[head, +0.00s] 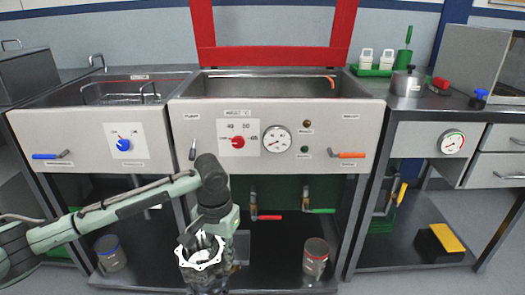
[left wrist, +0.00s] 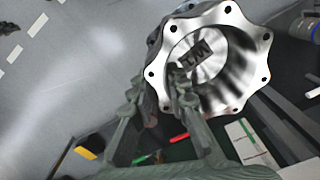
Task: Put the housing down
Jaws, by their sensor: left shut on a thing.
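The housing (head: 203,261) is a shiny metal part with a scalloped, holed flange around an open bore. In the head view it hangs low in front of the middle bench unit, flange up. My left gripper (head: 197,239) is shut on it from above. In the left wrist view the housing (left wrist: 236,84) fills the upper middle. One finger of my left gripper (left wrist: 155,88) reaches into the bore and the other is outside, so the wall is pinched between them. A dark marking shows inside the bore. My right gripper is not in view.
The middle unit (head: 188,113) has a sunken basin, dial and gauge. A basin with a wire basket (head: 120,93) is on the left. Cans (head: 315,258) (head: 110,252) and a black-and-yellow box (head: 440,243) stand on the low shelves. A green tray with white bottles (head: 374,70) is at the back right.

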